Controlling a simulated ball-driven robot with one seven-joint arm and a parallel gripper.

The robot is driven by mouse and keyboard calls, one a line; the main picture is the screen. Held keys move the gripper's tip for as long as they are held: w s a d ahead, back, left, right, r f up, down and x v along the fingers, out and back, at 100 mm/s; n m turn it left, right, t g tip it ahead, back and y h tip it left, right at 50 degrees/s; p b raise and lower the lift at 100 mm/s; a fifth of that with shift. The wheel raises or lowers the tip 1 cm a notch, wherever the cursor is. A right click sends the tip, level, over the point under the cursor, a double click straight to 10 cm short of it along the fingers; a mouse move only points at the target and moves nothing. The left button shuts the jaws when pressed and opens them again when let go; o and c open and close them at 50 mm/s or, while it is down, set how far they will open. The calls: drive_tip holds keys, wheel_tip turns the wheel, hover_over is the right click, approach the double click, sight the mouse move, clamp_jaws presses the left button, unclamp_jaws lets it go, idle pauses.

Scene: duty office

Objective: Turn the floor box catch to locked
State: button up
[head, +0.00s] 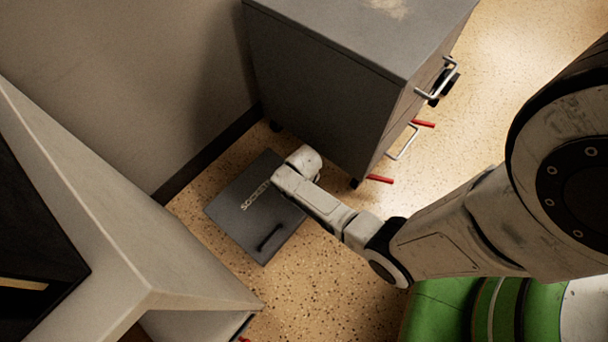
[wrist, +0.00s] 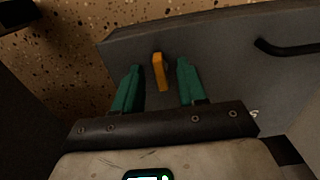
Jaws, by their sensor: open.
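The floor box (head: 238,219) is a dark grey flat lid with "SOCKETS" lettering, set on the speckled floor beside the wall. Its black handle (head: 270,238) shows near the front edge, and also at the upper right of the wrist view (wrist: 285,48). The orange catch (wrist: 159,71) sits near the lid's edge in the wrist view. My gripper (wrist: 158,80) is open, with one green finger on each side of the catch and a gap to each. In the head view my wrist hides the catch and the fingers. The catch's locked mark is not visible.
A grey drawer cabinet (head: 330,75) with metal handles and red bars stands close behind the lid. A pale desk-like piece (head: 150,235) is at the left, and the wall (head: 130,80) is behind. Speckled floor (head: 340,285) is clear in front.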

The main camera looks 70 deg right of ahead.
drive_tip(key=shift+f, duration=0.35)
drive_tip(key=shift+c, duration=0.2)
clamp_jaws()
